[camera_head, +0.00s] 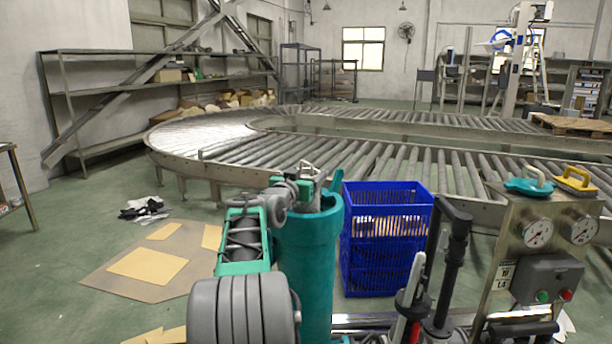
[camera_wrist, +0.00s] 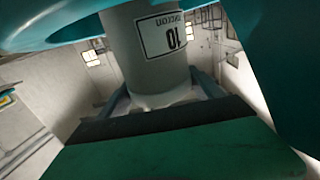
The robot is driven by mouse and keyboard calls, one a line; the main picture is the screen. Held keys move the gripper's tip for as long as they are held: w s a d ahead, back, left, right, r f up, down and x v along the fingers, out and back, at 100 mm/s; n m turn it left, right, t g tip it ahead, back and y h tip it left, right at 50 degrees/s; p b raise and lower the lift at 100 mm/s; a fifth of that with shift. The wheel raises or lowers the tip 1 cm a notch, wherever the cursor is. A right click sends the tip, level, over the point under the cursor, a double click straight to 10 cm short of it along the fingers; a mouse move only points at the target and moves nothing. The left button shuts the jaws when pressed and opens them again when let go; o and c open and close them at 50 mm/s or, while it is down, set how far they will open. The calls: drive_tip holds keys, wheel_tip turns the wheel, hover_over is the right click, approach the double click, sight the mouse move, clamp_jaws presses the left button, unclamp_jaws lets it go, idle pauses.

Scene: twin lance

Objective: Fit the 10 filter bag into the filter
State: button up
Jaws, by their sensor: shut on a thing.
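The filter (camera_head: 306,262) is an upright teal cylinder with an open top, in the middle of the head view. Its teal wall and rim also show at the top and right of the wrist view (camera_wrist: 275,60). The 10 filter bag (camera_wrist: 135,70) is a pale grey-white cylinder with a framed "10" label that reads upside down. My gripper (camera_head: 308,176) is at the filter's mouth and is shut on the bag.
A blue crate (camera_head: 388,215) stands close to the right of the filter. A gauge panel (camera_head: 545,250) with a teal and a yellow handled tool on top is at the right. A roller conveyor (camera_head: 400,165) curves behind. Flattened cardboard (camera_head: 150,262) lies on the floor at left.

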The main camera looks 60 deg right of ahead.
wheel_tip(320, 180, down, 6)
drive_tip(key=b, duration=0.5)
idle(1.5)
drive_tip(key=shift+r+p, duration=5.15)
drive_tip(key=shift+r, duration=3.85)
drive_tip(key=shift+f+b, duration=0.1)
drive_tip(key=shift+b, duration=0.3)
